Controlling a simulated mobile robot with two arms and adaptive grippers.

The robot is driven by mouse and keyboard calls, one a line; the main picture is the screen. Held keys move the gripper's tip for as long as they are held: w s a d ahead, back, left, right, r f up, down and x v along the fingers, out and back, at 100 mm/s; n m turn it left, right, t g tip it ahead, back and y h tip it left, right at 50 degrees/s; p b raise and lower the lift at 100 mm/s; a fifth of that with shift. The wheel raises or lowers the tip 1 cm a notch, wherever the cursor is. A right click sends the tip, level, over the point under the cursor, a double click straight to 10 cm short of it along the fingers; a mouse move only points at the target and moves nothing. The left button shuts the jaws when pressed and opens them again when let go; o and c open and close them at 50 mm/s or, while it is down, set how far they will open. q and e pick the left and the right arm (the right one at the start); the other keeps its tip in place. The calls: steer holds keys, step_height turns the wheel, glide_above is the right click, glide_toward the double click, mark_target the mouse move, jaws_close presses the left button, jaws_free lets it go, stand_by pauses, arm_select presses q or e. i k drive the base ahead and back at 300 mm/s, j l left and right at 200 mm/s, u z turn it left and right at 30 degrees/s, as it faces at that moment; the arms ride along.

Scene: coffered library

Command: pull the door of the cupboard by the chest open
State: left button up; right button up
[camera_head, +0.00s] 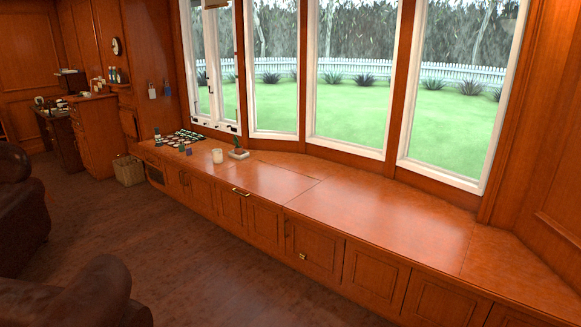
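A long wooden window bench (375,215) runs under the windows, with panelled fronts along its face. One front panel (318,249) carries a small brass handle (302,256) and looks shut. To its left, another brass handle (241,192) sits at the front edge of a lid-like section (268,180) of the bench top, which looks closed. A tall wooden chest of drawers (97,137) stands at the far left. I cannot tell for certain which front is the cupboard by the chest. Neither of my grippers is in view.
Brown leather armchairs (95,293) stand at the lower left. Open wooden floor (215,265) lies before the bench. A white candle-like cup (217,156), a small potted plant (238,153) and a game board (181,138) stand on the bench top. A basket (129,170) is on the floor.

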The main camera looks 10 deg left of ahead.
mark_target(202, 191)
steer(key=i+u, duration=0.15)
steer(key=i, duration=0.35)
steer(key=i+u, duration=0.1)
steer(key=i, duration=0.4)
steer(key=i+u, duration=0.15)
steer(key=i, duration=0.35)
steer(key=i+l+u, duration=0.15)
steer(key=i, duration=0.35)
steer(key=i+l+u, duration=0.1)
steer(key=i, duration=0.4)
steer(key=i+j+u, duration=0.3)
steer(key=i, duration=0.65)
steer(key=i+u, duration=0.35)
steer(key=i, duration=0.65)
steer(key=i+j+z, duration=0.35)
steer(key=i+j, duration=0.2)
steer(key=i, duration=0.15)
steer(key=i+j+u, duration=0.2)
